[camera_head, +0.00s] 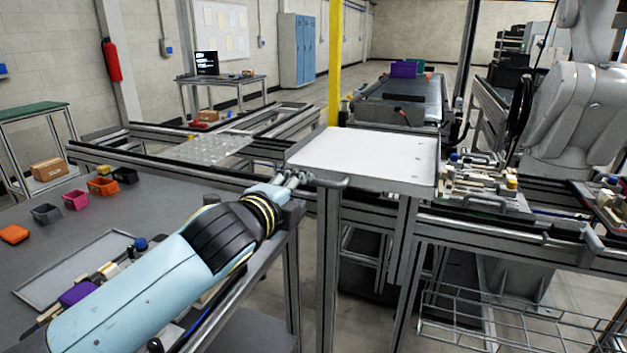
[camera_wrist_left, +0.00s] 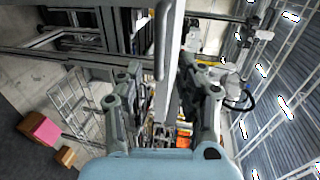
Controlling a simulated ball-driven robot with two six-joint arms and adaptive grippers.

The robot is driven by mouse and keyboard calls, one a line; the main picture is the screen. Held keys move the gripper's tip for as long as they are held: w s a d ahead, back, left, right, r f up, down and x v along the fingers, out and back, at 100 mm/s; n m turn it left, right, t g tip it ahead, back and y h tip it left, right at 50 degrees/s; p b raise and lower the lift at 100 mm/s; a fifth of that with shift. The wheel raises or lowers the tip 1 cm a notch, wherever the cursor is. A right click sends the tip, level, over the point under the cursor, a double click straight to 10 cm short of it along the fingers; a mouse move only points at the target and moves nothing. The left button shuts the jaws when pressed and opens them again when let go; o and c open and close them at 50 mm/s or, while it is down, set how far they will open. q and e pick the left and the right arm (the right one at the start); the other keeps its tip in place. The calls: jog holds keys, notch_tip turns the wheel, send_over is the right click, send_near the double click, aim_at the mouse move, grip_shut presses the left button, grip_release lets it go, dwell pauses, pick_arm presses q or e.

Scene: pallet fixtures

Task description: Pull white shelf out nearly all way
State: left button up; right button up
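The white shelf (camera_head: 365,152) is a flat tray with a raised metal rim, level in the middle of the head view. A grey bar handle (camera_head: 332,183) sits at its near left corner. My left gripper (camera_head: 303,178) is at that corner, close to the handle. In the left wrist view the shelf (camera_wrist_left: 173,75) shows edge-on, with the handle (camera_wrist_left: 160,55) beside it. The fingers of my left gripper (camera_wrist_left: 165,85) stand apart on either side of the shelf edge. Contact with the handle cannot be told. My right gripper is not in view.
A grey workbench (camera_head: 190,190) with small coloured bins lies at left. A perforated plate (camera_head: 205,149) rests on a frame behind it. Fixtures (camera_head: 480,180) and a large white robot arm (camera_head: 580,110) stand at right. A wire basket (camera_head: 510,325) is low at front right.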

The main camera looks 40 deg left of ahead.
aim_at(312, 183)
pick_arm(q)
jog(key=x, duration=0.8)
jog(key=shift+w+a+f+p, duration=0.1)
jog(key=shift+w+p, duration=0.15)
jog(key=shift+p, duration=0.05)
jog(key=shift+c, duration=0.3)
grip_shut()
